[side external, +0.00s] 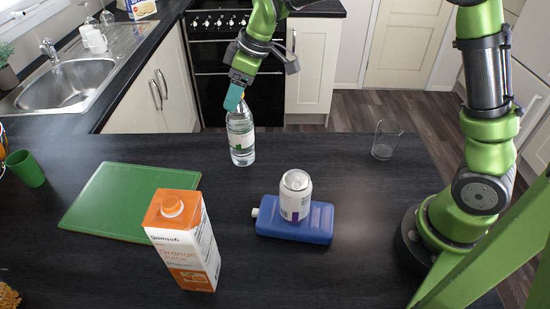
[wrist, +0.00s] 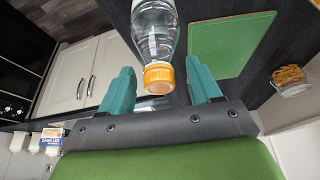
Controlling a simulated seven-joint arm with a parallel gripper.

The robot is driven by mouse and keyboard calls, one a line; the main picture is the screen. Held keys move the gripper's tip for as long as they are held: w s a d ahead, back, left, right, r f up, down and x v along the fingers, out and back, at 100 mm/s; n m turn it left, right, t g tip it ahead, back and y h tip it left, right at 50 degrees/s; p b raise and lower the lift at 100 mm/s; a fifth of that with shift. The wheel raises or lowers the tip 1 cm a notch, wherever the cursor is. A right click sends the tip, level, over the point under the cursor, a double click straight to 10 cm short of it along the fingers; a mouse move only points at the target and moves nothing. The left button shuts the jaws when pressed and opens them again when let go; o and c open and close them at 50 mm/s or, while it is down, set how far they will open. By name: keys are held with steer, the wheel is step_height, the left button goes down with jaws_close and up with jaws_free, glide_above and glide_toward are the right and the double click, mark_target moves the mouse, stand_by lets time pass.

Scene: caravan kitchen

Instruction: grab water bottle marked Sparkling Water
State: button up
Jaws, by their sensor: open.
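A clear water bottle (side external: 241,142) stands upright near the far edge of the dark counter in the side view. In the wrist view the bottle (wrist: 155,35) shows its orange cap (wrist: 159,77) between my two teal fingers. My gripper (side external: 234,98) is at the top of the bottle in the side view and hides its cap there. My gripper (wrist: 163,85) is open, with a visible space between each finger and the cap. The label has a green patch, and its words are too small to read.
An orange juice carton (side external: 184,240) stands in front on the counter (side external: 350,240). A can (side external: 295,196) stands on a blue flat container (side external: 320,222). A green board (side external: 120,200) lies left, and an empty glass (side external: 385,139) stands right. Counter around the bottle is clear.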

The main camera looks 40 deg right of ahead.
jaws_close()
steer(key=shift+r, duration=0.1)
stand_by(1.2)
